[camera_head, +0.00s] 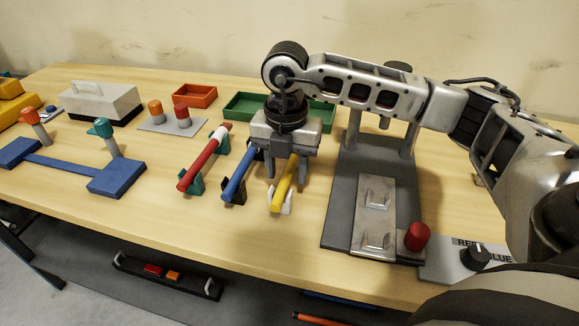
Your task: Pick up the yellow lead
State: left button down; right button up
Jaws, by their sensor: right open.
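The yellow lead (284,189) is a yellow rod lying in a white holder (285,206) on the wooden table. A blue lead (237,184) in a dark holder and a red lead (203,161) in green holders lie to its left. My right gripper (286,181) points down over the yellow lead, with its fingers apart. One finger shows left of the lead and the other to its right. The gripper body hides the lead's far end. I cannot tell how close the fingertips are to the table. My left gripper is not in view.
A grey fixture with a metal plate (374,215) and red knob (417,236) stands close on the right. Green (245,106) and orange (194,96) trays lie behind. A blue two-block piece (117,177) is at left. The table's front edge is clear.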

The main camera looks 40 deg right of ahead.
grip_shut()
jog(key=shift+r, duration=0.1)
